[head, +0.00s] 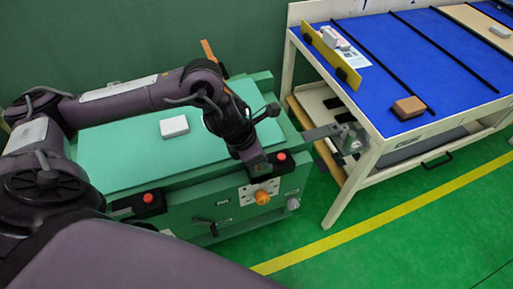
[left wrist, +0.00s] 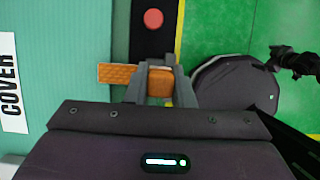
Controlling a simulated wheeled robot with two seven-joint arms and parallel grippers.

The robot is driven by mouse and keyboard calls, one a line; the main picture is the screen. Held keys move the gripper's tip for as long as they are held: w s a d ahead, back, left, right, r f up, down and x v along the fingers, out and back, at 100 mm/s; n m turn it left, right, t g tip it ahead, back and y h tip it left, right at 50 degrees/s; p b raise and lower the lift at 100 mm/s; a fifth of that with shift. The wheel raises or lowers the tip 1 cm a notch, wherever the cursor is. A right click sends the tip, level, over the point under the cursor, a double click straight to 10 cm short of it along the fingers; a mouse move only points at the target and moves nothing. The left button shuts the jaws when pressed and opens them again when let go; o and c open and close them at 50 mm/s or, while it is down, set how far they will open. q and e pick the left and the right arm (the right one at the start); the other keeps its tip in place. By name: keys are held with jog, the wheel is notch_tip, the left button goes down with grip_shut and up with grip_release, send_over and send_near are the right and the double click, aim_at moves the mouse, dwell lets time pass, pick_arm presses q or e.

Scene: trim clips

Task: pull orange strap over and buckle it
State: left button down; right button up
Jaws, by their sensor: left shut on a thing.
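In the head view my left gripper (head: 260,184) reaches over the front edge of the green case (head: 120,150), pointing down. It is shut on an orange strap end (head: 262,197), which shows below the fingers. In the left wrist view, the strap end (left wrist: 160,84) sits between my two grey fingers (left wrist: 163,84), and a textured orange strap piece (left wrist: 117,73) runs left over the cover. An orange strip (head: 208,50) stands up at the back of the case. Whether it joins the held end is hidden by my arm. I cannot make out the buckle for certain.
Red buttons (head: 281,156) (head: 148,198) sit on the case's front edge. A white block (head: 174,126) lies on the cover. A blue-topped table (head: 420,60) stands right, bearing a brown block (head: 408,108). A dark jointed part (left wrist: 295,60), perhaps my right arm, shows in the wrist view.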

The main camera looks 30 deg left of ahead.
pick_arm(q)
jog(key=shift+s+d+f, duration=0.15)
jog(key=shift+s+d, duration=0.15)
jog(key=shift+d, duration=0.05)
pick_arm(e)
jog(key=shift+a, duration=0.4)
pick_arm(q)
jog(key=c, duration=1.4)
grip_release()
jog(key=shift+s+d, duration=0.1)
jog(key=shift+o, duration=0.8)
pick_arm(e)
jog(key=shift+s+d, duration=0.2)
jog(key=shift+d, duration=0.6)
